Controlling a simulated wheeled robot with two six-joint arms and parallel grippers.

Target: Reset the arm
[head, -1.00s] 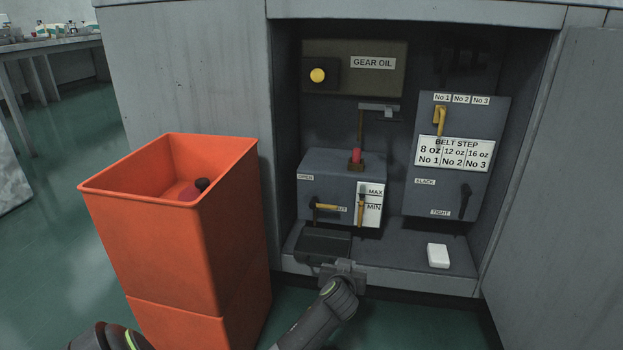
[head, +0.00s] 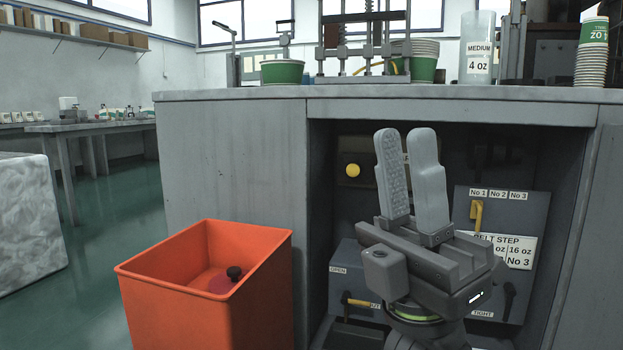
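An orange bin (head: 205,290) with a red, black-topped item (head: 222,282) inside stands left of the bay. The grey countertop (head: 250,94) above carries green cups (head: 282,72), a press and a "MEDIUM 4 oz" container (head: 477,55). Green floor is clear at left.

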